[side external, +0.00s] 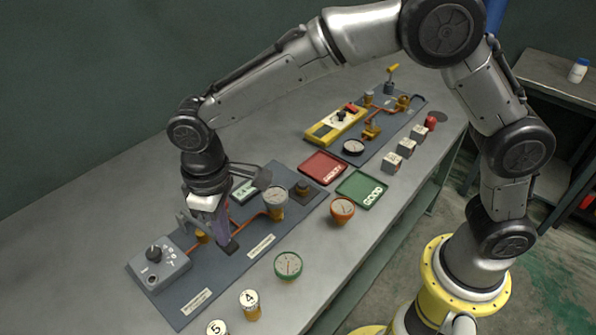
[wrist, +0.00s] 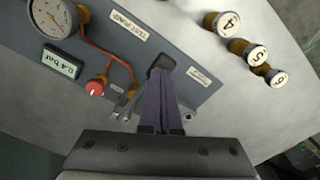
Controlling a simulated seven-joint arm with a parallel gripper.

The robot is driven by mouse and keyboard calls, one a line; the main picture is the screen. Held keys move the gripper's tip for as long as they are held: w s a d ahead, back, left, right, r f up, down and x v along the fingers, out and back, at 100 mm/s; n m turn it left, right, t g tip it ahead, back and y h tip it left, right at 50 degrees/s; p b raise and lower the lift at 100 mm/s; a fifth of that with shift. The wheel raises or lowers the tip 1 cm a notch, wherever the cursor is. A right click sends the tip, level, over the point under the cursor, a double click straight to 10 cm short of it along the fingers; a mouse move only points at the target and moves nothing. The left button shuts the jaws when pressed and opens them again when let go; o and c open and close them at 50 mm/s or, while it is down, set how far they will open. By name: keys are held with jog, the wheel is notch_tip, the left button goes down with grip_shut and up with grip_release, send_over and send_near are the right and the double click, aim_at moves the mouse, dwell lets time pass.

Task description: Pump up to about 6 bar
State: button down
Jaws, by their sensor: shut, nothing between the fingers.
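My gripper (side external: 228,240) points down over the near blue-grey panel (side external: 225,262). Its purple fingers (wrist: 160,95) are shut together with nothing between them. A dark block (wrist: 162,62) shows at their tips; I cannot tell whether it is part of the fingers or a pump handle. A grey metal bracket or lever (wrist: 125,104) stands beside the fingers, partly hidden. The round dial gauge (wrist: 50,17) joins a copper pipe (wrist: 100,50). The digital display (wrist: 58,62) appears upside down and seems to read 0.4 bar. A red knob (wrist: 96,88) sits beside the pipe.
A grey box with a black knob (side external: 155,254) stands at the panel's left end. A green gauge (side external: 288,265), an orange gauge (side external: 342,209) and numbered cylinders (side external: 250,303) stand in front. Red (side external: 323,167) and green (side external: 361,188) trays and a second panel lie farther right.

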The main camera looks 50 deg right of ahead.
jog(key=shift+f, duration=1.25)
jog(key=shift+r, duration=2.6)
dwell(0.8)
jog(key=shift+f, duration=0.2)
dwell(0.6)
jog(key=shift+w+f, duration=0.1)
jog(key=shift+f, duration=2.35)
jog(key=shift+r, duration=2.65)
